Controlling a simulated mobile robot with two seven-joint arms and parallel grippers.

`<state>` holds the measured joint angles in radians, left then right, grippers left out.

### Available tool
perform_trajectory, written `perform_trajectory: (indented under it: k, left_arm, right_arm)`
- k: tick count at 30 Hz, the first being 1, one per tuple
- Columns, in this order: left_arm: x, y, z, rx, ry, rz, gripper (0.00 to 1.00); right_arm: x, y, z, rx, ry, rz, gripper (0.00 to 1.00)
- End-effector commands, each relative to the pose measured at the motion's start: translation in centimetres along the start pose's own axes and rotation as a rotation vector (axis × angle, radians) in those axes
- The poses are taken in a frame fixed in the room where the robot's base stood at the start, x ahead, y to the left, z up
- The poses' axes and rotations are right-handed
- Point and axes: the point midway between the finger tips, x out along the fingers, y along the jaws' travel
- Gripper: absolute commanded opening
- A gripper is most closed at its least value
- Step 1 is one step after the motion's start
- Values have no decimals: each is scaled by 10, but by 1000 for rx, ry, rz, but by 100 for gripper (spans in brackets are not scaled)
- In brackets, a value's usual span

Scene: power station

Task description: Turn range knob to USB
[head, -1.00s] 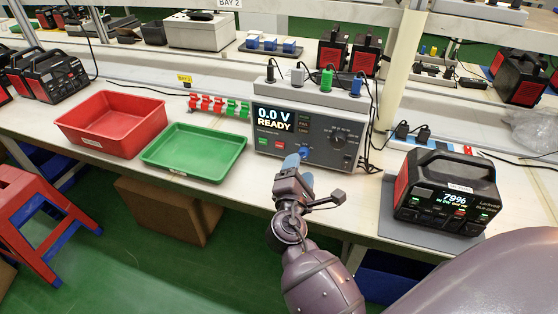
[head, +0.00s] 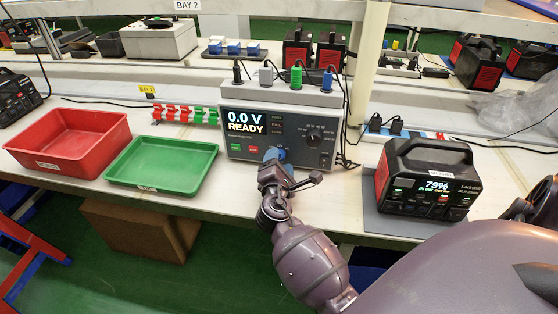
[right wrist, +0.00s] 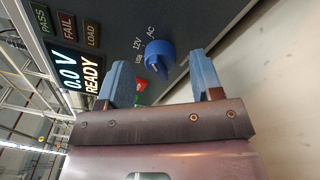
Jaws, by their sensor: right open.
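The tester (head: 240,150) is a grey box with a lit screen reading 0.0 V READY. Its blue range knob (right wrist: 159,57) shows in the right wrist view on the lower part of the panel, with AC and 12V labels and a smaller one, apparently USB, beside it. Which label the knob points at I cannot tell. My right gripper (right wrist: 159,62) is open, its two blue fingers apart on either side of the knob in the picture; contact is not visible. In the head view my right gripper (head: 276,160) is in front of the panel and largely hides the knob. My left gripper is not in view.
A green tray (head: 162,188) and a red bin (head: 68,143) stand left of the tester. A black and red power station (head: 425,180) sits on a grey mat to the right. Plugs and cables top the tester. A black dial (head: 313,141) is on its panel.

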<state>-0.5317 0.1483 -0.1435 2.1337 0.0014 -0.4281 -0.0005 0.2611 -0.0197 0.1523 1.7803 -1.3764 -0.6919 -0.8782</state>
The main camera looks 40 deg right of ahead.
Motion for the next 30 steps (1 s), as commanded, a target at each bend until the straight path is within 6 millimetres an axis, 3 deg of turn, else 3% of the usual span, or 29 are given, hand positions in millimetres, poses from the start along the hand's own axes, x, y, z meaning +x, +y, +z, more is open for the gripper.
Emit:
perform_trajectory:
  k: [5, 14, 24, 30]
  left_arm:
    - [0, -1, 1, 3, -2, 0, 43]
    - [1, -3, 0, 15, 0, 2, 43]
    - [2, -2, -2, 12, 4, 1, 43]
    - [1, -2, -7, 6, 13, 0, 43]
  right_arm:
    - [10, 0, 0, 0, 1, 0, 60]
    - [12, 0, 0, 0, 1, 0, 60]
    - [11, 0, 0, 0, 1, 0, 11]
    - [11, 1, 1, -14, 1, -1, 11]
